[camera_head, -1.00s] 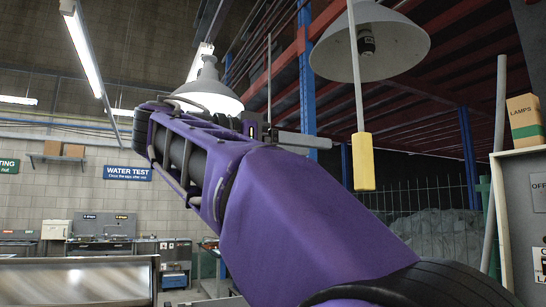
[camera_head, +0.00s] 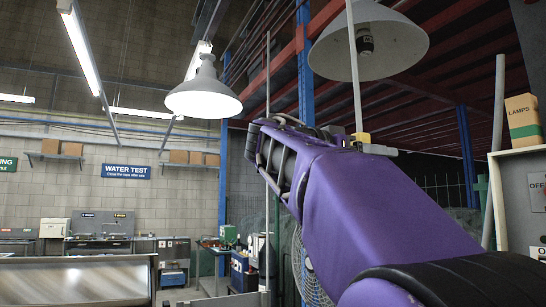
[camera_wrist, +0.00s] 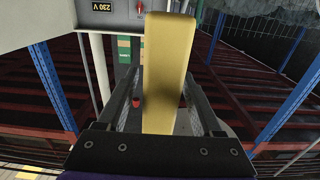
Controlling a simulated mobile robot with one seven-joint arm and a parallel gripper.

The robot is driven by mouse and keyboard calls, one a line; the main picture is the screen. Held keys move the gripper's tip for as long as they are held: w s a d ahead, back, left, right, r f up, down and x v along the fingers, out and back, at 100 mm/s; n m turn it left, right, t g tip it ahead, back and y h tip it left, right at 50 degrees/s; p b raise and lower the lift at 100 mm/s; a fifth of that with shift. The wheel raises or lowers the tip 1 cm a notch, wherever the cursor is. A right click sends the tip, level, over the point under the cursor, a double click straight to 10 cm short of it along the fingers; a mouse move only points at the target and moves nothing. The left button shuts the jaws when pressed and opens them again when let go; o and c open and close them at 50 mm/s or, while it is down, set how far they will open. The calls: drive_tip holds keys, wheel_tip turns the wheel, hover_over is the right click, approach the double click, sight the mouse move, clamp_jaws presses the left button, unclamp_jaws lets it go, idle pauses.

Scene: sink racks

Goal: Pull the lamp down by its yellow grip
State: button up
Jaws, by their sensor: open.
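The lamp (camera_head: 395,45) has a wide pale shade with a dark bulb holder and hangs at the upper right of the head view. A thin white rod (camera_head: 354,85) runs down in front of it to the yellow grip (camera_head: 361,137). Only the top of this grip shows there; my arm hides the rest. In the wrist view the long yellow grip (camera_wrist: 165,60) stands between the two fingers of my gripper (camera_wrist: 163,88). The fingers are apart, one on each side of it, with no clear contact.
A second lit lamp (camera_head: 204,97) hangs to the left of my arm. A blue post (camera_head: 305,70) stands behind it. At the right are a pale switch cabinet (camera_head: 515,205) and a box marked LAMPS (camera_head: 523,118). The space left of my arm is open.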

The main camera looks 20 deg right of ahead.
clamp_jaws()
idle(0.3)
idle(1.1)
